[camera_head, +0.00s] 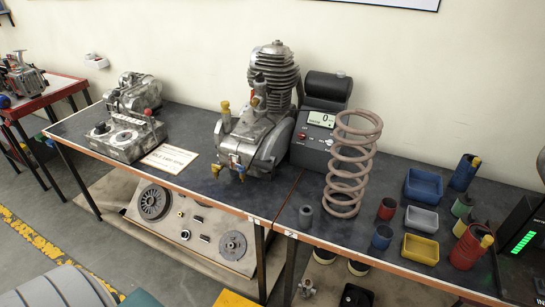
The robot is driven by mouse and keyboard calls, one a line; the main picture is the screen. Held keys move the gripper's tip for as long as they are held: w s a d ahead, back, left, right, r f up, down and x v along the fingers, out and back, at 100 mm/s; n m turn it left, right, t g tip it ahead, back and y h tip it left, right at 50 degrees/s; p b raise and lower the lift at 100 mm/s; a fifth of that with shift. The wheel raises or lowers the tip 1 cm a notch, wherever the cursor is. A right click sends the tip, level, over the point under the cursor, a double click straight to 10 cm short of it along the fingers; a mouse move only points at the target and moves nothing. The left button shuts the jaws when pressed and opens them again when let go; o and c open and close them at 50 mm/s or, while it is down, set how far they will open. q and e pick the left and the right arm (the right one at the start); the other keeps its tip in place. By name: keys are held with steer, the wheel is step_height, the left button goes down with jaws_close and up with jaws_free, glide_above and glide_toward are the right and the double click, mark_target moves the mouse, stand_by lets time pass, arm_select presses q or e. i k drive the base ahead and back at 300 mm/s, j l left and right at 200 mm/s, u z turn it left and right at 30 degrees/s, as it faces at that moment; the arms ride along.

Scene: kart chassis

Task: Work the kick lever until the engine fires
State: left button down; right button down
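A grey single-cylinder engine (270,125) with a finned upright cylinder stands near the middle of the bench, against the wall side. An upright part with a yellow top (226,116) rises from its left side, and small yellow and blue fittings (240,170) sit low on its front. I cannot tell which of these parts is the kick lever. A dark meter box (318,125) beside the engine on the right has a lit display that seems to read 0. Neither of my grippers is in view.
A large coil spring (351,165) stands right of the engine. Further right are blue, grey and yellow bins (421,248) and several coloured cups (382,237). A control unit with a red-knobbed lever (125,138) and a paper sign (169,158) lie left. A lower shelf (195,243) holds discs.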

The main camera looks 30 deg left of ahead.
mark_target(268, 165)
steer(key=u, duration=1.9)
steer(key=j, duration=0.3)
steer(key=i+j, duration=0.15)
steer(key=j, duration=0.1)
